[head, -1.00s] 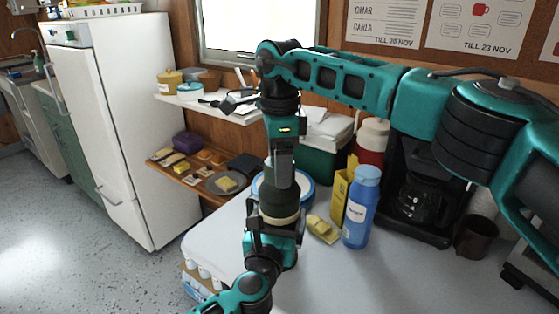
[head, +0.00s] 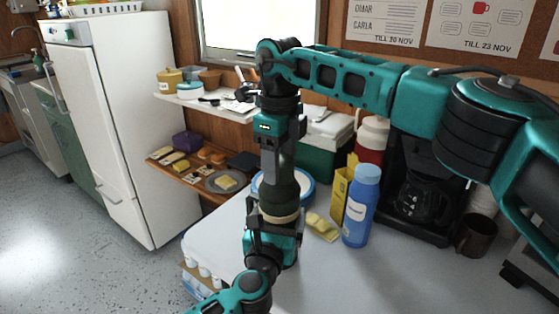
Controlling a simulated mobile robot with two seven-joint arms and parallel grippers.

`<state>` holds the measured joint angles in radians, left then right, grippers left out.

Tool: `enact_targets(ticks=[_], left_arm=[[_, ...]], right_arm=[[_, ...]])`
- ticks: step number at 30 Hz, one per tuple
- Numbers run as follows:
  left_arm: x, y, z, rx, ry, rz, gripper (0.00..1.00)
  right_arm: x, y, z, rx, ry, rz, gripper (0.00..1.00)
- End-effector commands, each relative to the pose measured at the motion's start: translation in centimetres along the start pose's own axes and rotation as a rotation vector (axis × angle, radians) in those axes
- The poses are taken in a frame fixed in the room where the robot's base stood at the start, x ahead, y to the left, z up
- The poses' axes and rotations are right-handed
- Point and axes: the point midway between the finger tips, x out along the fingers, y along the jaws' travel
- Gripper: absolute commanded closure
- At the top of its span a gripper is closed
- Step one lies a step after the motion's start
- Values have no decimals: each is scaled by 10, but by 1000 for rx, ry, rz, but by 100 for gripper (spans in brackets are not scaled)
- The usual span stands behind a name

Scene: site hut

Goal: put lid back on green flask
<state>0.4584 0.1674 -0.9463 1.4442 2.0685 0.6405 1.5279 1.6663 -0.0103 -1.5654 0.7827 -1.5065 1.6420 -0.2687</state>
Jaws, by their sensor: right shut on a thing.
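The dark green flask (head: 284,194), with a cream band near its bottom, stands about upright between my two grippers, over the near part of the table. My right gripper (head: 277,172) points down from above and is shut at the top of the flask. The lid is mostly hidden between its fingers, and I cannot see clearly whether it is seated. My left gripper (head: 273,228) comes up from below, at the cream band. Its fingers are largely hidden, so I cannot tell how they hold it.
On the table (head: 215,240) stand a blue bottle (head: 361,207), a yellow box (head: 340,195), a yellow item (head: 321,227), a coffee maker (head: 420,190) and a brown mug (head: 476,234). A blue-rimmed plate (head: 309,188) lies behind the flask. Shelves and a fridge (head: 125,120) stand left.

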Motion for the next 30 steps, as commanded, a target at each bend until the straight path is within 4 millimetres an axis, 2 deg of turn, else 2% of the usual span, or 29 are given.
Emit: enact_targets(ticks=[3,6,11,12,19,26,30], left_arm=[[0,0,0,0,-1,-1,96],[0,0,0,1,-1,-1,96],[0,0,0,1,0,-1,96],[0,0,0,1,0,-1,96],[0,0,0,1,0,-1,96],[0,0,0,0,-1,0,96],[0,0,0,0,0,0,96]], right_arm=[[0,0,0,222,-1,0,80],[0,0,0,374,-2,0,80],[0,0,0,385,-2,0,80],[0,0,0,385,-2,0,40],[0,0,0,383,-1,0,18],[0,0,0,383,-1,0,18],[-8,0,0,383,-2,-1,18]])
